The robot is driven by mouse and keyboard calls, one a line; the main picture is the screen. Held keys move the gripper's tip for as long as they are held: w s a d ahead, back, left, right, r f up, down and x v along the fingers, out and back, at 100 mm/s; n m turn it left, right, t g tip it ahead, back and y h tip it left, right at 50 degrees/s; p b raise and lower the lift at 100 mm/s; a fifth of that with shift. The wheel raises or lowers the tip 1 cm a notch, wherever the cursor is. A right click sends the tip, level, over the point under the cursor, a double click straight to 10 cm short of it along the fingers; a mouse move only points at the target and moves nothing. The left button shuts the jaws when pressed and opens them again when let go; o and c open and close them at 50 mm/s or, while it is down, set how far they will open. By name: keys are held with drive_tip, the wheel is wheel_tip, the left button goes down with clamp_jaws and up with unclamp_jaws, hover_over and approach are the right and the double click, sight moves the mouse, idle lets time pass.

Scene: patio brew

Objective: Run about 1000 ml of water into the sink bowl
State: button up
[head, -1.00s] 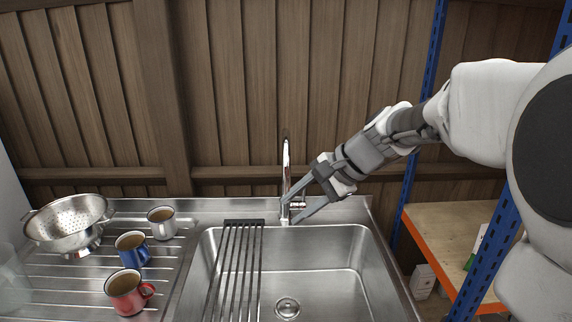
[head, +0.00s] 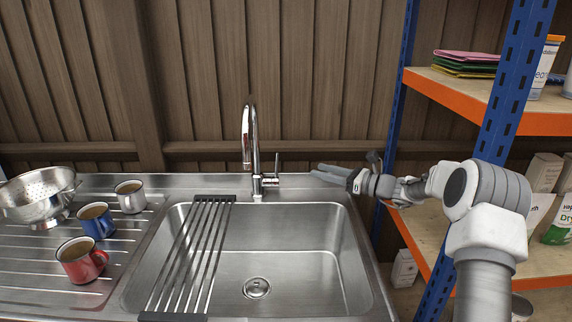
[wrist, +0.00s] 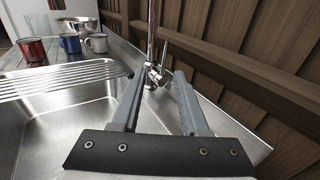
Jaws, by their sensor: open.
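The chrome tap (head: 250,135) stands at the back rim of the steel sink bowl (head: 295,235). Its side lever (head: 277,163) points up on its right. I see no water stream under the spout and no clear pool around the drain (head: 257,288). My gripper (head: 318,172) is open and empty, to the right of the lever and apart from it, above the back right rim. In the wrist view, the tap (wrist: 152,35) and its lever (wrist: 157,76) show beyond and between my open gripper's fingers (wrist: 158,82).
Red (head: 82,262), blue (head: 97,222) and white (head: 130,197) mugs and a colander (head: 37,195) stand on the drainboard. A blue-post shelf (head: 505,80) is close to my arm's right.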

drive_tip(key=b, duration=0.1)
hover_over(277, 177)
drive_tip(key=shift+w+f+m+t, duration=0.25)
drive_tip(key=shift+f+m+t, duration=0.05)
drive_tip(key=shift+m, duration=0.1)
idle(0.4)
clamp_jaws()
idle(1.2)
